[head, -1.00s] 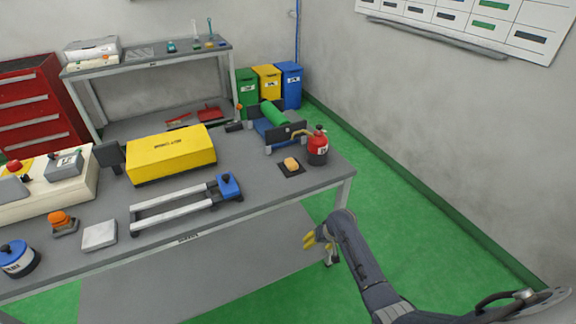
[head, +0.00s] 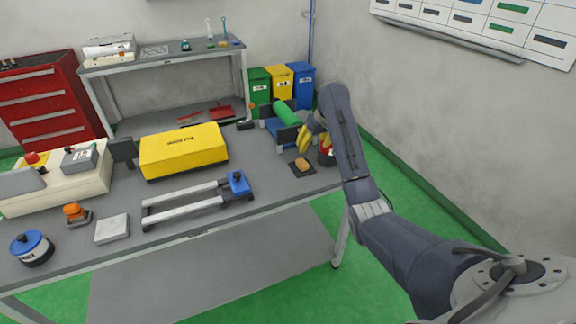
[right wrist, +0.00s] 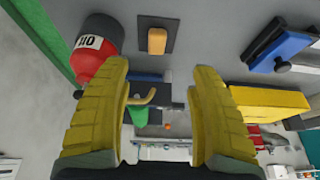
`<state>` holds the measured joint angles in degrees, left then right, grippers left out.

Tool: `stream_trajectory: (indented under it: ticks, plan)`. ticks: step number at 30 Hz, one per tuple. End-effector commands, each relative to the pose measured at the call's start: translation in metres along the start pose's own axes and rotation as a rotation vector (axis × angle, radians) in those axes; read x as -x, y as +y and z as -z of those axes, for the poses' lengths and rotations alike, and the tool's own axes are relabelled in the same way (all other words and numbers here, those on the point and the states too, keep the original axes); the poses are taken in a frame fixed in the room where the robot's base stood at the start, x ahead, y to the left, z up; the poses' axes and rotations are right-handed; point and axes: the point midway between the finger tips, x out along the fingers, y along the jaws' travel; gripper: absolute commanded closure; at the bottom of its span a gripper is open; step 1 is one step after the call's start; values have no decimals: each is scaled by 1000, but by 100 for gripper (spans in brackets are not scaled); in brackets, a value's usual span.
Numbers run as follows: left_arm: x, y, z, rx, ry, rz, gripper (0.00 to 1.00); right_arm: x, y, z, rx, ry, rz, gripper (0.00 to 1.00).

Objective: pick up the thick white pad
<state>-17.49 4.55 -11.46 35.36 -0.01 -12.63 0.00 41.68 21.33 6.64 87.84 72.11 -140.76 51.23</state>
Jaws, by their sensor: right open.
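The thick white pad (head: 112,228) lies flat on the grey workbench near its front edge, at the left in the head view. It stands apart from its neighbours. My right gripper (head: 308,140) is over the far right end of the bench, far from the pad. In the right wrist view its two yellow fingers (right wrist: 165,110) are spread, with nothing held between them. The pad does not show clearly in the right wrist view. My left gripper is not in view.
The red oil can (right wrist: 97,45) is close to my right fingers, beside the orange sponge-like block (head: 302,164). A blue-ended rail frame (head: 190,209) and a yellow box (head: 184,150) stand between. An orange-topped item (head: 75,213) and a blue-lidded tin (head: 32,247) flank the pad.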

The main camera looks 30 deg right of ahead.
Motion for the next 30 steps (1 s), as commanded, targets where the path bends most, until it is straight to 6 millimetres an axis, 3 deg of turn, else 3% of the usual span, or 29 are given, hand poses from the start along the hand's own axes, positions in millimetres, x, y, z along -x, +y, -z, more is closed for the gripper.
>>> stream_trajectory:
  ticks: [5, 21, 30]
  plan:
    - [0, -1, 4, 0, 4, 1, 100, -6, 5, 2, 5, -4, -11, 38]
    - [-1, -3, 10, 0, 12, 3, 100, -91, 6, 2, 3, -3, -11, 38]
    - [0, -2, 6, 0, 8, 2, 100, -115, 6, 2, 5, -1, -11, 38]
